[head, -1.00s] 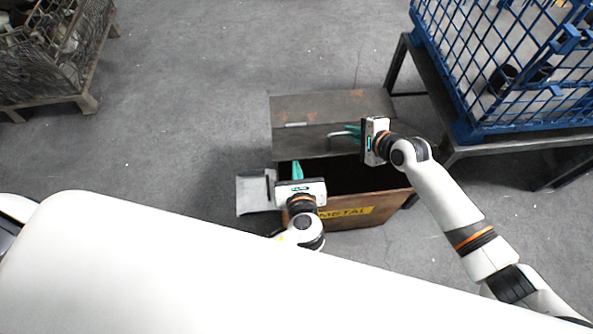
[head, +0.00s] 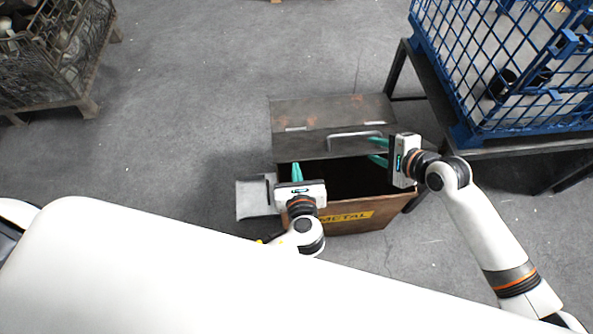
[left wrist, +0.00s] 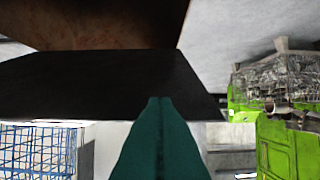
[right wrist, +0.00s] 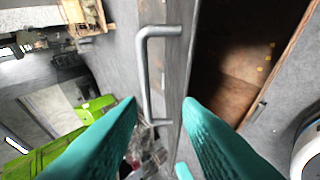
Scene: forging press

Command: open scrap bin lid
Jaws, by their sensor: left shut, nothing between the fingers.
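The scrap bin (head: 312,222) is a brown box with a yellow METAL label, and its dark inside shows. Its grey lid (head: 300,146) stands raised behind the opening, with a bar handle (head: 355,134) near its right end. My left gripper (head: 297,165) is shut and empty over the bin's left end; its closed green fingers also show in the left wrist view (left wrist: 160,100). My right gripper (head: 378,151) is open beside the handle's right end. In the right wrist view the handle (right wrist: 150,75) lies beyond the parted fingertips, not gripped.
A blue mesh crate (head: 480,125) stands on a dark metal table (head: 440,105) at the right, close to my right arm. A wire crate of parts (head: 65,95) stands at the far left. A grey plate (head: 255,198) is beside the bin's left side. The floor between is clear.

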